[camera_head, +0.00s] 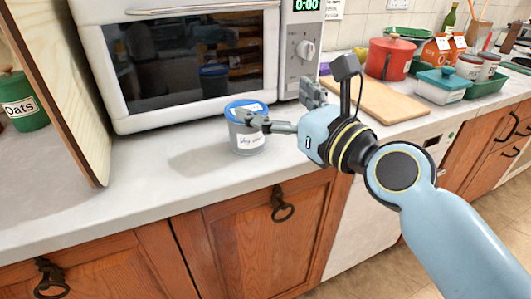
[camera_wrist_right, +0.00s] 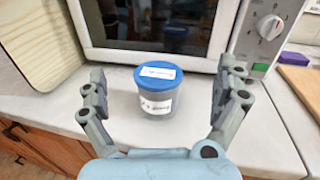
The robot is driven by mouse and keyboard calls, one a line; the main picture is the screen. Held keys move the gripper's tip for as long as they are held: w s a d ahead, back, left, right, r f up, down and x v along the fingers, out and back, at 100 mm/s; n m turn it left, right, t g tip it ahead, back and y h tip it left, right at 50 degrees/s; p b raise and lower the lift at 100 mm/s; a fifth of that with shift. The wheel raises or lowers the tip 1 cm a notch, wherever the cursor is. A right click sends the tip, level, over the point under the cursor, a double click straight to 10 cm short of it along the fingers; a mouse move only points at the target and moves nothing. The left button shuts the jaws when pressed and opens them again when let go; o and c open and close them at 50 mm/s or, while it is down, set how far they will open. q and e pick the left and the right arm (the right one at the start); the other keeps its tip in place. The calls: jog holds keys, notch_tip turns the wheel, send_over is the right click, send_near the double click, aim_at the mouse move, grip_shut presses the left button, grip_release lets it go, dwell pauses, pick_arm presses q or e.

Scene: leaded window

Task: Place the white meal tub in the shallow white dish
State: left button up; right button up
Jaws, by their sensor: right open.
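A tub with a blue lid, a greyish see-through body and a white label (camera_head: 247,143) stands upright on the counter before the microwave. It also shows in the right wrist view (camera_wrist_right: 156,105), centred between my fingers. My right gripper (camera_head: 278,106) is open, its fingers spread to either side of the tub with gaps, not gripping it. A whiter rectangular tub with a teal lid (camera_head: 440,93) stands farther right; I cannot tell which one is the meal tub. I make out no shallow white dish. My left gripper is out of view.
The microwave (camera_head: 190,60) stands close behind the blue-lidded tub. A wooden board (camera_head: 60,80) leans at the left, beside a green oats tin (camera_head: 25,105). A cutting board (camera_head: 375,98), red pot (camera_head: 389,57) and green tray (camera_head: 487,88) lie right. The counter front left is clear.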

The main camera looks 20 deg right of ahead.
aim_at(247, 128)
notch_tip(247, 128, down, 5)
jog(key=s+b, duration=0.2)
jog(key=shift+m, duration=0.3)
jog(key=x, duration=0.5)
jog(key=shift+w+a+f, duration=0.15)
jog(key=shift+w, duration=0.35)
jog(key=x, duration=0.5)
jog(key=shift+f, duration=0.25)
jog(key=shift+c, duration=0.5)
jog(key=c, duration=1.4)
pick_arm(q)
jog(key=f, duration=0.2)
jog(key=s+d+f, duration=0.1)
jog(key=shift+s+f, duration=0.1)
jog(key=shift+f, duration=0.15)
pick_arm(e)
jog(key=shift+r, duration=0.15)
jog(key=shift+c, duration=0.3)
